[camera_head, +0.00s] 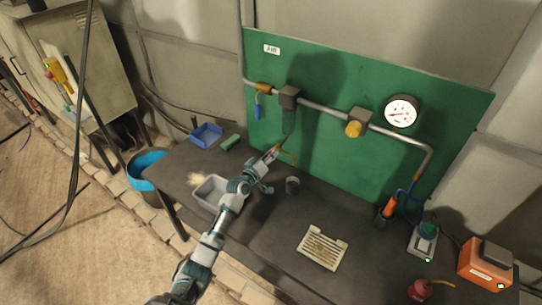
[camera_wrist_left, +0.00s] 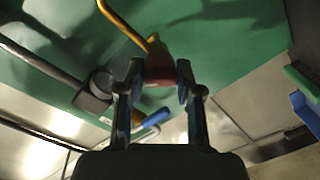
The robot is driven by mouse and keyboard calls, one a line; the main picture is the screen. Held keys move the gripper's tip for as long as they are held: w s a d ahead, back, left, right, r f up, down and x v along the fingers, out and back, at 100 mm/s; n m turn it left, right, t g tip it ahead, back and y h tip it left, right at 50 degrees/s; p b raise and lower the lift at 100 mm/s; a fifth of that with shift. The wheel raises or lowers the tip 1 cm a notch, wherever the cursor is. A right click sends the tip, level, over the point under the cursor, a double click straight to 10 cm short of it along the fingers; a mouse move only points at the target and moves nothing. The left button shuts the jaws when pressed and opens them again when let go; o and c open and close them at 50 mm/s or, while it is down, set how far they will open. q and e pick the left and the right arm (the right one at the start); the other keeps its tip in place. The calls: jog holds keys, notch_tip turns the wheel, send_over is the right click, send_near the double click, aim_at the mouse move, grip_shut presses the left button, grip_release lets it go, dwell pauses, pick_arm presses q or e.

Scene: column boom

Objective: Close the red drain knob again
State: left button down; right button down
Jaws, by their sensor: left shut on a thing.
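The red drain knob (camera_wrist_left: 160,68) shows in the left wrist view between the two fingertips of my left gripper (camera_wrist_left: 159,80). The fingers are closed on its sides. In the head view my left gripper (camera_head: 272,155) reaches up to the foot of the filter unit (camera_head: 289,98) on the green panel, and the knob is mostly hidden there. A thin yellow tube (camera_wrist_left: 121,24) runs close by the knob. How far the knob is turned cannot be told. My right gripper is in neither view.
A pipe (camera_head: 322,109) with a blue-handled valve, a yellow knob (camera_head: 354,129) and a gauge (camera_head: 401,112) crosses the panel (camera_head: 460,100). A slotted tray (camera_head: 322,248) lies nearer.

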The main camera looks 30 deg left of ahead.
pick_arm(q)
jog(key=shift+a+r+n, duration=0.25)
jog(key=shift+r+n, duration=0.2)
jog(key=shift+n, duration=0.15)
jog(key=shift+f, duration=0.2)
dwell(0.5)
jog(key=c, duration=0.8)
grip_release()
jog(key=shift+f, duration=0.15)
jog(key=shift+s+f, duration=0.1)
